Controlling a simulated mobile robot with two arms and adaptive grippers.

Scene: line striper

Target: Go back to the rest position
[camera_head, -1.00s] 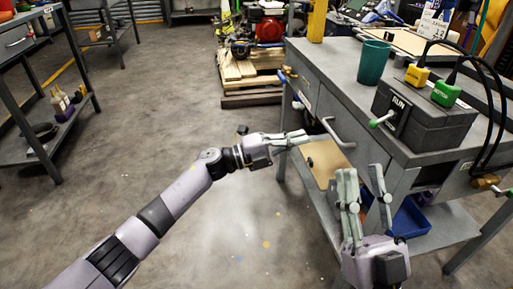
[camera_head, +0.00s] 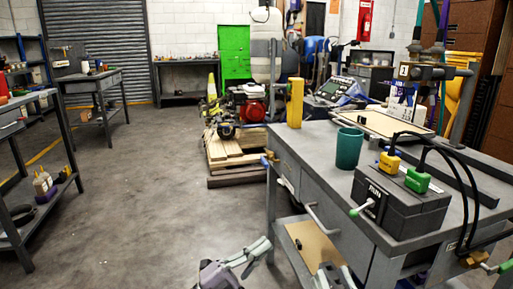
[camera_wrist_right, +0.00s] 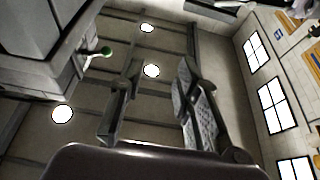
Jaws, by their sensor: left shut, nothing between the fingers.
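My left gripper (camera_head: 262,248) shows at the bottom centre of the head view, in front of the workbench's left side. Its fingers are together with nothing between them. My right gripper (camera_head: 334,272) shows only in part at the bottom edge, close in front of the bench, with its body cut off. In the right wrist view the right gripper's two fingers (camera_wrist_right: 155,95) stand well apart, with nothing between them. That view looks up at the ceiling with round lamps.
The grey workbench (camera_head: 320,165) fills the right side. On it stand a RUN box (camera_head: 400,208) with yellow and green plugs, a green cup (camera_head: 348,148) and a yellow post (camera_head: 295,102). A green-knobbed lever (camera_wrist_right: 105,52) shows near the right gripper. Open floor (camera_head: 150,220) lies left.

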